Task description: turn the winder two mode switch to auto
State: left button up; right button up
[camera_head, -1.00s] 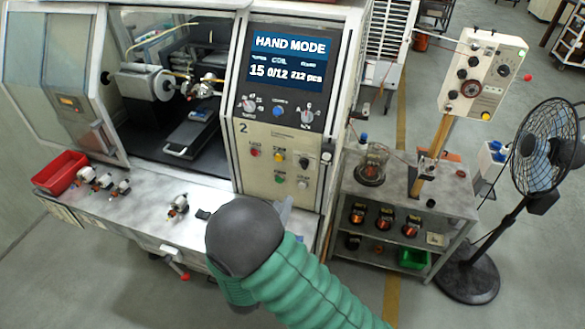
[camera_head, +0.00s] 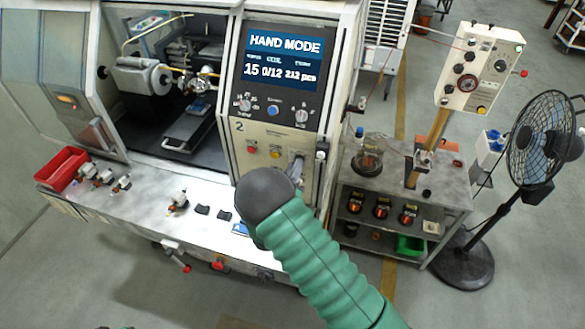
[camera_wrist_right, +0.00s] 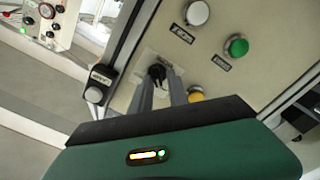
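Winder two (camera_head: 239,127) is the machine marked 2. Its screen (camera_head: 284,59) reads HAND MODE. The black mode switch (camera_wrist_right: 157,72) shows in the right wrist view on the beige panel (camera_wrist_right: 220,80). My right gripper (camera_wrist_right: 160,82) has its two fingers apart, with the switch between or just beyond the fingertips. I cannot tell whether they touch it. My left gripper is not in view.
A yellow button (camera_wrist_right: 195,93), a green button (camera_wrist_right: 237,47) and a white button (camera_wrist_right: 197,12) sit close to the fingers. A small box with a grey button (camera_wrist_right: 95,95) is at the panel's edge. A cart (camera_head: 440,195) and a fan (camera_head: 545,140) stand at the right.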

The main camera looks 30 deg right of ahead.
jog(key=shift+d+f, duration=0.15)
jog(key=shift+d, duration=0.3)
jog(key=shift+c, duration=1.1)
jog(key=shift+s+d, duration=0.1)
jog(key=shift+s, duration=0.15)
grip_shut()
pick_arm(q)
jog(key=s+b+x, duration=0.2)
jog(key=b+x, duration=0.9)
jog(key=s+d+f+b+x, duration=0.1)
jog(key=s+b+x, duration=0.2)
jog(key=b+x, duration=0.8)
jog(key=shift+b, duration=0.45)
pick_arm(e)
jog(key=shift+w+a+f+m, duration=0.1)
jog(key=shift+a+m, duration=0.05)
jog(key=shift+m, duration=4.4)
jog(key=shift+w+a+f+m, duration=0.1)
jog(key=shift+a+m, duration=0.05)
jog(key=shift+m, duration=4.4)
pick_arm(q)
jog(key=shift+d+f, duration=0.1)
pick_arm(e)
jog(key=shift+r, duration=0.1)
jog(key=o, duration=0.6)
grip_release()
jog(key=shift+r, duration=0.1)
jog(key=shift+c, duration=0.2)
